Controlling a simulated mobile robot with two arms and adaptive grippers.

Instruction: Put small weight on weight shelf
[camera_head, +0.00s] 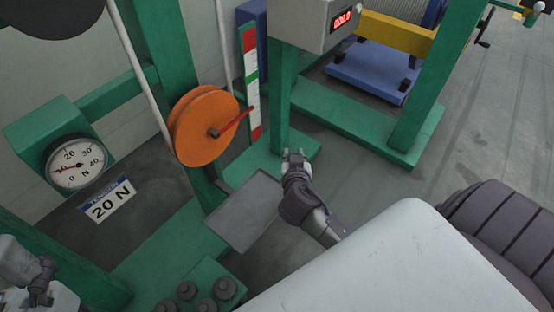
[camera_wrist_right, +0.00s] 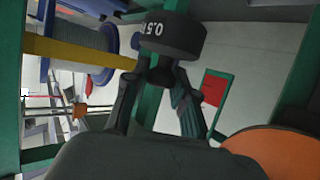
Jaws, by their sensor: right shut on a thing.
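A small dark weight (camera_wrist_right: 172,36) with a white "0.5" marking is between the fingertips of my right gripper (camera_wrist_right: 160,72) in the right wrist view. In the head view my right gripper (camera_head: 294,160) is in front of the green post's foot, right of a grey plate (camera_head: 246,208); I cannot make out the weight there. A green shelf (camera_head: 150,284) at the bottom carries several dark round weights (camera_head: 205,288). My left gripper (camera_head: 42,278) is at the lower left edge; its fingers are unclear.
An orange wheel (camera_head: 204,126) and green uprights stand left of my right gripper. A dial gauge (camera_head: 76,164) and a "20 N" sign (camera_head: 107,199) are at the left. A box with a red display (camera_head: 343,19) is above. Grey floor (camera_head: 345,180) is open at the right.

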